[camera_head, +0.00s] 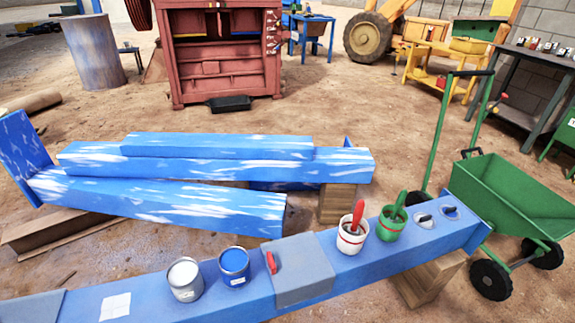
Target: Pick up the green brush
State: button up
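The green brush (399,202) stands handle-up, leaning a little to the right, in a small green pot (390,228). Its lower end is hidden inside the pot. The pot stands on the blue beam (330,282) in the foreground, right of centre. To its left, a red brush (357,214) stands in a white pot (352,238) with a red band. My gripper is not in view.
On the same beam are a white paint can (185,280), a blue paint can (234,267), a red-handled tool (271,262) and small items (424,220). A green wheelbarrow (510,190) stands right. Blue beams (200,165) lie behind; a red crusher (217,60) stands farther back.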

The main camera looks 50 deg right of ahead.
aim_at(401, 199)
jog(key=z, duration=1.6)
jog(key=u, duration=0.85)
jog(key=k+j+z, duration=0.25)
jog(key=k+j, duration=0.1)
jog(key=j, duration=0.1)
